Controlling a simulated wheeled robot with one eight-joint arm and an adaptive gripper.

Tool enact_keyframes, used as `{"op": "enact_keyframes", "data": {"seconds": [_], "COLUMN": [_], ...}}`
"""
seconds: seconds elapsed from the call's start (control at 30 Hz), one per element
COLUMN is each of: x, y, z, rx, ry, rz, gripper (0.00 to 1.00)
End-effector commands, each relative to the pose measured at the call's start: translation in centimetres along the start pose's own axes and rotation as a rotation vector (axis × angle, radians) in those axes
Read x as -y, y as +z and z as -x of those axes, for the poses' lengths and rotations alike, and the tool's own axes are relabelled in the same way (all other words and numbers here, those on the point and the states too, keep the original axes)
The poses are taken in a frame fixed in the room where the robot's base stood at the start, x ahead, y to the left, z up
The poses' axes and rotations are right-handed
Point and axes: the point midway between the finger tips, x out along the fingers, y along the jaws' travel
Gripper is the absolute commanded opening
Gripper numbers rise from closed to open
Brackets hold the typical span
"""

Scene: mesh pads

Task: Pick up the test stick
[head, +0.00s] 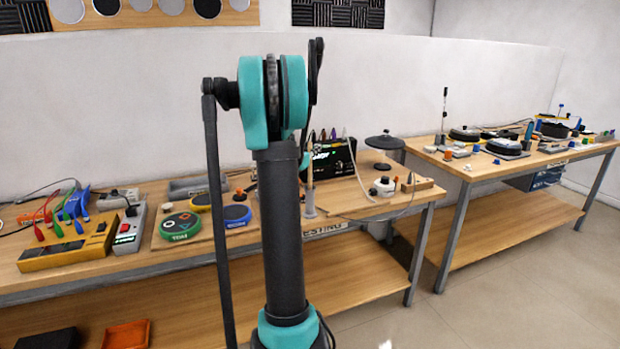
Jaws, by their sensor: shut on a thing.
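My arm rises through the middle of the head view and hides part of the bench behind it. My gripper cannot be made out; the upper arm and its teal joint block that area. A thin, pale, upright stick (310,172) shows just right of my arm, above a small grey holder (310,207) on the near bench. It may be the test stick, but I cannot tell for sure. Whether anything touches it is hidden.
A second cluttered bench (480,168) stands right. Floor at lower right is clear.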

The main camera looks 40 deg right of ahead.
Motion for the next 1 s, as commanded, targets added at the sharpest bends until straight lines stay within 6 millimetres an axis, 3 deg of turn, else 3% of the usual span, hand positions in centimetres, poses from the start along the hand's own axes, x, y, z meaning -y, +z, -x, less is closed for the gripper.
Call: {"op": "enact_keyframes", "data": {"seconds": [0.27, 0.47, 0.67, 1.0], "x": [0.0, 0.0, 0.0, 0.0], "y": [0.1, 1.4, 4.4, 11.3], "z": [0.0, 0.0, 0.0, 0.1], "rx": [0.000, 0.000, 0.000, 0.000], "ry": [0.000, 0.000, 0.000, 0.000], "rz": [0.000, 0.000, 0.000, 0.000], "gripper": [0.00, 0.00, 0.00, 0.00]}}
